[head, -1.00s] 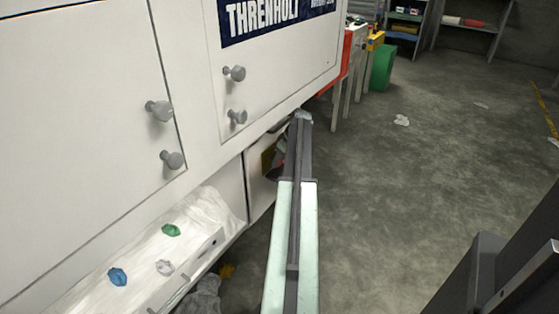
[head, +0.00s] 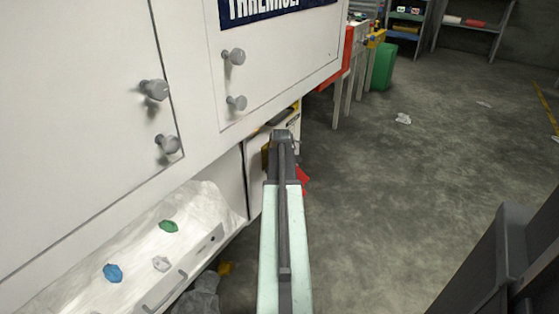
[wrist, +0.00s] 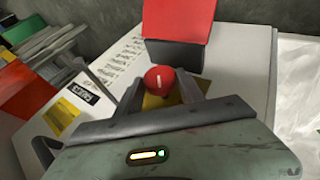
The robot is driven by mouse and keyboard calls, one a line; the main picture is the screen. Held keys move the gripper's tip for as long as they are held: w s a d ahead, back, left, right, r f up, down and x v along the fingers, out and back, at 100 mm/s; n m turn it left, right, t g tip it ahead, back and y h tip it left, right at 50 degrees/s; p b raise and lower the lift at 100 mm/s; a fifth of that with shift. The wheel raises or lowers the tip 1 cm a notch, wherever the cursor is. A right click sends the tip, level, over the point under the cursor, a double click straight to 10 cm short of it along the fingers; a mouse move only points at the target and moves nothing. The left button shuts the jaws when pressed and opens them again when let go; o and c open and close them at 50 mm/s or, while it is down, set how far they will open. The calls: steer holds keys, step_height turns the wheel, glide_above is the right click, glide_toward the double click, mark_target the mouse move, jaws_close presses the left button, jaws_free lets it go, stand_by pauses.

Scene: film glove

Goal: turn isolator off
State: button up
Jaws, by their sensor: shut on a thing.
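The isolator knob (wrist: 159,79) is round and red with a short white mark that points almost straight up in the wrist view. It sits on a yellow plate (wrist: 158,101) on a white panel (wrist: 228,75). My gripper (wrist: 162,84) is shut on the knob, with one finger on each side of it. In the head view my arm reaches forward below the white cabinet, and its end (head: 282,136) hides the knob.
A red block with a dark base (wrist: 180,20) stands just beyond the knob. In the head view, a white cabinet (head: 80,110) with grey knobs is at left, above an open tray (head: 200,203) holding small coloured lumps.

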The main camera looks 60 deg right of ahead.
steer(key=h+b, duration=0.1)
steer(key=b, duration=0.1)
steer(key=f+h+b, duration=0.1)
steer(key=b, duration=0.1)
steer(key=shift+a+n+h, duration=0.3)
steer(key=shift+n+h, duration=0.1)
steer(key=shift+t+h+b, duration=0.4)
steer(key=shift+h+b, duration=0.2)
steer(key=shift+b, duration=0.4)
steer(key=shift+r+b, duration=0.2)
steer(key=shift+b, duration=0.1)
steer(key=o, duration=1.3)
steer(key=shift+o, duration=0.2)
